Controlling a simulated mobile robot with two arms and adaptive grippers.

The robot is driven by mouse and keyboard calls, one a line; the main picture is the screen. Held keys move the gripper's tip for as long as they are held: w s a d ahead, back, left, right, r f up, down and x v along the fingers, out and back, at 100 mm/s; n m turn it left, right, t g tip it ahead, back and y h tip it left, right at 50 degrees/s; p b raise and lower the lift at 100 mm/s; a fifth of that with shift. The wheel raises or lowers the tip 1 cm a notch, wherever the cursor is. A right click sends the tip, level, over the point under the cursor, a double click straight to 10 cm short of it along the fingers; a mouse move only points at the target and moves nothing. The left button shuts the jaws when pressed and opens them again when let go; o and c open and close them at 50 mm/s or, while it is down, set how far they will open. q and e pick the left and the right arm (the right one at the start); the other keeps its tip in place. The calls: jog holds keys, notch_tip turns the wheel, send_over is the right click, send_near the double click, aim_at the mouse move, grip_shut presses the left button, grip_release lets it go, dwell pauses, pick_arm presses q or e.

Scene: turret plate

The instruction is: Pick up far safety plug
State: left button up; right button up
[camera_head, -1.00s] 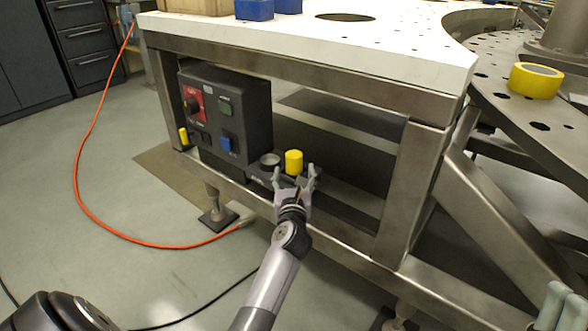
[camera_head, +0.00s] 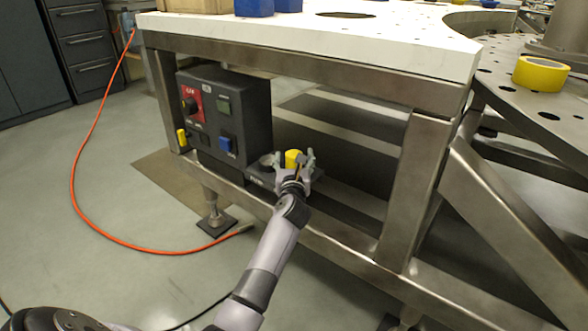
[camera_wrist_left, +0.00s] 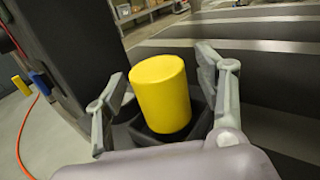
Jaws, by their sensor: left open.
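A yellow cylindrical safety plug (camera_head: 293,157) stands upright in a dark square socket on the low shelf, right of the control box. In the left wrist view the plug (camera_wrist_left: 162,92) is large and central, its lower end inside the socket (camera_wrist_left: 148,134). My left gripper (camera_head: 296,163) is open at the plug, with one finger on each side. In the wrist view gaps show between the plug and both fingers. A smaller yellow piece (camera_head: 182,138) is at the left side of the control box. My right gripper is not seen.
The black control box (camera_head: 243,119) has a red panel and knob. A round empty holder (camera_head: 267,160) sits just left of the plug. The white tabletop (camera_head: 330,32) and its steel frame (camera_head: 392,190) are above and right. An orange hose (camera_head: 76,180) lies on the floor.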

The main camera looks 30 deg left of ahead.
pick_arm(q)
jog(key=shift+c, duration=0.4)
jog(key=c, duration=1.2)
jog(key=shift+c, duration=0.5)
jog(key=shift+r, duration=0.15)
